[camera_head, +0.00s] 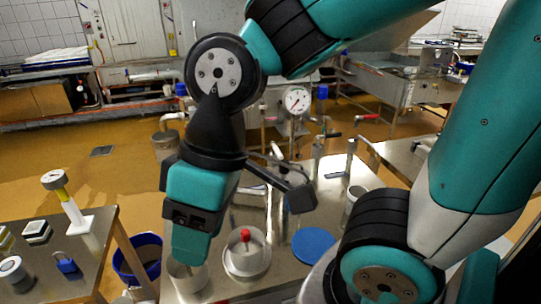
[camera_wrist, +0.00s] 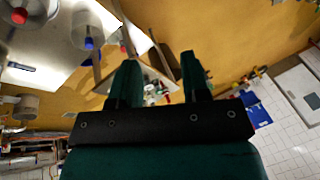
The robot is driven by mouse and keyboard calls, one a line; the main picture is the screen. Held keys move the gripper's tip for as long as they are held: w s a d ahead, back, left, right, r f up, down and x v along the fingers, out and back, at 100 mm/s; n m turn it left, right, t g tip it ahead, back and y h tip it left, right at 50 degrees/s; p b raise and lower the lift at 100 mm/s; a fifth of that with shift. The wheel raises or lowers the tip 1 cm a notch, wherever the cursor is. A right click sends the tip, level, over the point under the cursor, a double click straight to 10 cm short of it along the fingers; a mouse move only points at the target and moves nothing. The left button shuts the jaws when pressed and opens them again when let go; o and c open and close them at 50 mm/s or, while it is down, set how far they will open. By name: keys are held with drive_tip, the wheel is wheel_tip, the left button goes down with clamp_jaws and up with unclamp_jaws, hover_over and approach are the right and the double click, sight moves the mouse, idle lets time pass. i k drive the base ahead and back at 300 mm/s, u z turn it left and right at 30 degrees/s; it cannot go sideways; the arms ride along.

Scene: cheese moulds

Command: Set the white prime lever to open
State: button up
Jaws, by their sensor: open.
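I cannot pick out the white prime lever for certain in either view. In the head view, my gripper (camera_head: 190,245) points down over the left part of the steel table, above a round metal container. In the wrist view, the two dark green fingers of my gripper (camera_wrist: 160,72) stand apart with nothing between them. Piping with a white-faced dial gauge (camera_head: 297,100) stands behind the steel table. A red-handled valve (camera_head: 367,117) and a blue cap (camera_head: 322,92) show near it. My arm hides part of the area around the pipes.
The steel table (camera_head: 292,262) holds a round pot with a red knob (camera_head: 245,252) and a blue disc (camera_head: 314,246). A side table (camera_head: 92,262) at the left bears a white stand (camera_head: 72,212) and a blue padlock-like object (camera_head: 67,265). A blue bucket (camera_head: 139,258) stands between the tables.

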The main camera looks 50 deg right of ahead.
sight(275, 150)
drive_tip(key=z, duration=0.9)
drive_tip(key=i, duration=0.25)
drive_tip(key=u, duration=0.25)
